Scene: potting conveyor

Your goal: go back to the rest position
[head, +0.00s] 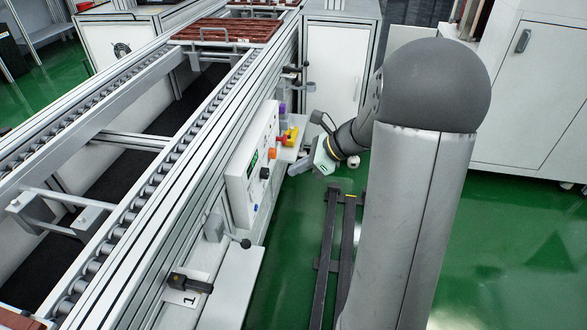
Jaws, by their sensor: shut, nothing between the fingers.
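My gripper (300,165) is in the middle of the head view, at the end of my arm, which reaches in from the right. It hangs over the strip of green floor just right of the control panel (250,172). Its fingers are small in this view and look close together, with no object visible between them. It appears apart from the panel and its knobs, though the exact gap is hard to judge.
A roller conveyor (150,185) runs along the left, with reddish-brown slats (228,30) at its far end. Black-handled levers (188,283) stick out from its side. Dark rails (328,235) lie on the green floor (505,240). White cabinets (545,95) stand at the back right.

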